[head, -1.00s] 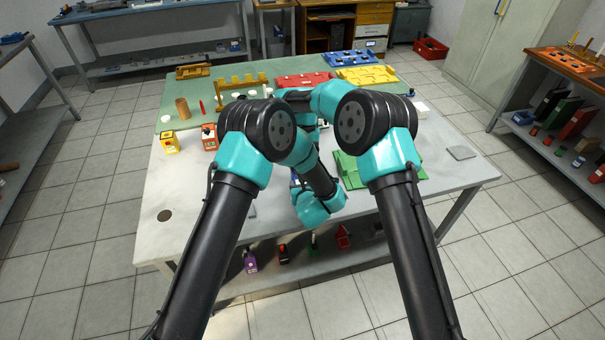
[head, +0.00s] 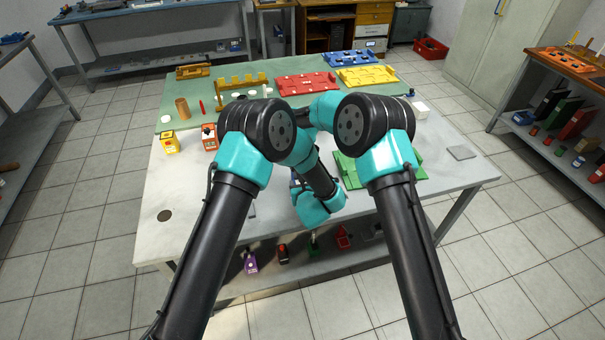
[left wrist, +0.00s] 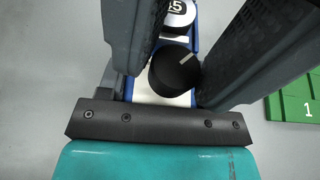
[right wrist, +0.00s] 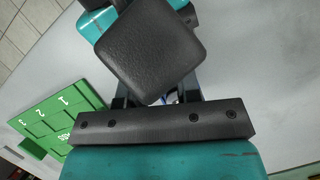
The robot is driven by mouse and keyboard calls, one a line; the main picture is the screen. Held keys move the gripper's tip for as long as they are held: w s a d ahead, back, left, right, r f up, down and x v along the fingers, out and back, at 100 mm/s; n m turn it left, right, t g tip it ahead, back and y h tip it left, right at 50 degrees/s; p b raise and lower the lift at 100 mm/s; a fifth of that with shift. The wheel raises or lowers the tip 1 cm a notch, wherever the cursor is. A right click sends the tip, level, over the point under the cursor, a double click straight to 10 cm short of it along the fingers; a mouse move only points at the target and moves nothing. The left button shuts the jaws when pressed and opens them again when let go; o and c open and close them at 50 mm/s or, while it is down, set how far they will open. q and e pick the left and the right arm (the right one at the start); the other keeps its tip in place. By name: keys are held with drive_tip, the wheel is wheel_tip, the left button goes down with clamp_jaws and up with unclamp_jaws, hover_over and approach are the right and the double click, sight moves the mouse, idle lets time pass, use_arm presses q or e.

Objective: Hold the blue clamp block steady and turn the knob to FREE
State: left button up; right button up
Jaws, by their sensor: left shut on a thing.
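The blue clamp block (left wrist: 129,88) shows in the left wrist view with a pale top. A round black knob (left wrist: 175,72) with a white pointer line sits on it; the line points to the upper right. A round disc marked 5 (left wrist: 177,14) is beyond the knob.
A green numbered board (head: 350,172) lies to the right of the work area; it also shows in the right wrist view (right wrist: 52,117). A yellow box (head: 169,143) and an orange box (head: 209,137) stand left. Red (head: 306,83) and yellow (head: 367,76) trays lie behind.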

drive_tip(key=c, duration=0.5)
drive_tip(key=shift+n+h, duration=0.6)
drive_tip(key=shift+n, duration=0.9)
drive_tip(key=o, duration=1)
drive_tip(key=shift+c, duration=0.2)
drive_tip(key=shift+r, duration=0.1)
drive_tip(key=v, duration=1.1)
drive_tip(key=shift+w+r, duration=0.25)
drive_tip(key=shift+r, duration=0.1)
drive_tip(key=shift+a, duration=0.1)
